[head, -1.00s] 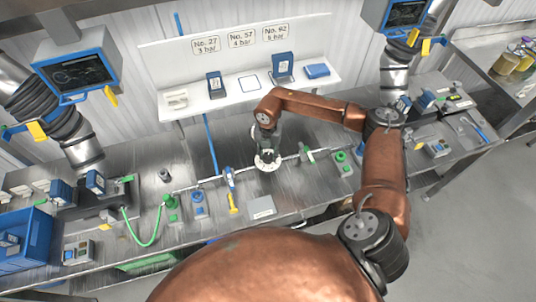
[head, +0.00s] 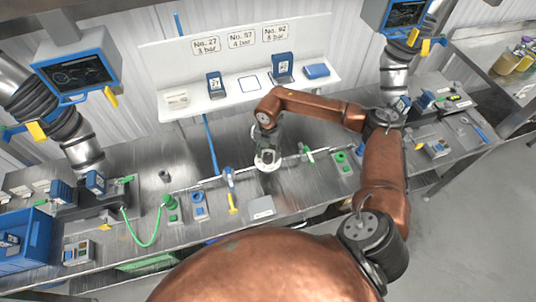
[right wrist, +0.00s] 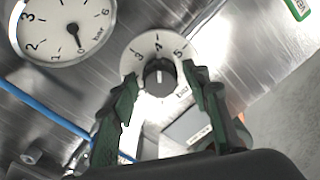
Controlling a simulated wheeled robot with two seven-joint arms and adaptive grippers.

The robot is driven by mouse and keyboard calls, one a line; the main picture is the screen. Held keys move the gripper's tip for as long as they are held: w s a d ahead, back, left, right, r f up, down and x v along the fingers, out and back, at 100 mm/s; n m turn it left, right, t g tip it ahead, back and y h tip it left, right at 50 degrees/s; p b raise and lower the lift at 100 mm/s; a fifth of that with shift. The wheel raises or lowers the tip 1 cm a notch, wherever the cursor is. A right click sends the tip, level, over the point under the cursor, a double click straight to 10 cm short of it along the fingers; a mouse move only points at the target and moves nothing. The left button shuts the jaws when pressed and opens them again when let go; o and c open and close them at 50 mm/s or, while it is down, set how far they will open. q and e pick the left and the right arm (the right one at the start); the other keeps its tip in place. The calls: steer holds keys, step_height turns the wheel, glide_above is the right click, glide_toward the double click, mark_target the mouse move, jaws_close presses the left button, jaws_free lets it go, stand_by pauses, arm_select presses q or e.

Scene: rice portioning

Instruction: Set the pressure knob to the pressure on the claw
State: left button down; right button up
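A pale mark shows on the knob's lower half. My right gripper (right wrist: 161,80) is open, with its green fingers on either side of the knob; I cannot tell if they touch it. In the head view my right gripper (head: 266,146) is over the dial at the bench. A pressure gauge (right wrist: 55,25) beside it has its needle near the low end. My left gripper is not in view.
Small valves and a grey box (head: 262,207) stand close to the dial on the bench.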

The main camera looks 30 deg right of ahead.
mark_target(268, 155)
steer(key=shift+o, duration=0.3)
step_height(268, 155, up, 12)
stand_by(0.5)
steer(key=shift+f, duration=0.1)
stand_by(0.3)
